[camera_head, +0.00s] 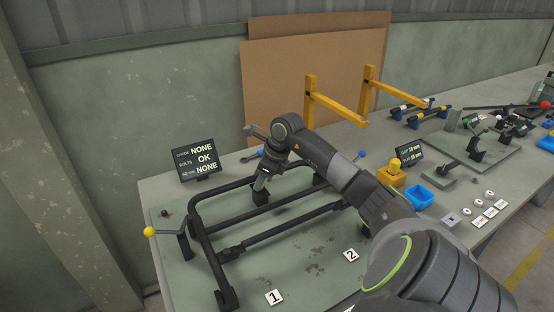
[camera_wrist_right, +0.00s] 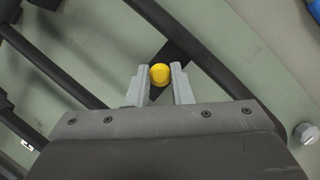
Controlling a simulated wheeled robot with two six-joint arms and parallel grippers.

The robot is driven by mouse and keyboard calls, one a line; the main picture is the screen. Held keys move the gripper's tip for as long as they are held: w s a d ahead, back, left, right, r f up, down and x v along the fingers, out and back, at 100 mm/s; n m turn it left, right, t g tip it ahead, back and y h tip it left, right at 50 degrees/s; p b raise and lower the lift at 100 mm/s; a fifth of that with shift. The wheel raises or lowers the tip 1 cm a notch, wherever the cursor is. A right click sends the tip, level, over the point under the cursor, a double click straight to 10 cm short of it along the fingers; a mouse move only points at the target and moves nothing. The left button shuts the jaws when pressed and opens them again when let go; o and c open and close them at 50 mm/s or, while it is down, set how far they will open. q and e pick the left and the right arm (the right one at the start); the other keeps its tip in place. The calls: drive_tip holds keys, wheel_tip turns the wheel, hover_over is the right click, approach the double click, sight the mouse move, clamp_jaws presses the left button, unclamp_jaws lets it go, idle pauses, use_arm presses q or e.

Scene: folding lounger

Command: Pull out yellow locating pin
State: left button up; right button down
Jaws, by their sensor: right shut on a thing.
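My right gripper (camera_head: 261,188) reaches down over the tubular black frame (camera_head: 290,228), near its rear left part. In the right wrist view my right gripper (camera_wrist_right: 160,82) has its two grey fingers on either side of a round yellow pin head (camera_wrist_right: 160,74) and is shut on it. A dark bar lies just below the pin head. The pin's shaft is hidden under the head, and in the head view the gripper hides the pin. My left gripper is in neither view.
A lever with a yellow ball (camera_head: 149,231) stands at the frame's left. A display (camera_head: 195,159) stands behind it. Two yellow brackets (camera_head: 335,104), a blue bin (camera_head: 420,196) and a yellow block (camera_head: 391,177) are to the right. Number tiles (camera_head: 274,297) lie in front.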

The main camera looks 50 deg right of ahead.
drive_tip(key=shift+r, duration=0.1)
drive_tip(key=shift+r+p, duration=1.2)
drive_tip(key=shift+r, duration=1.75)
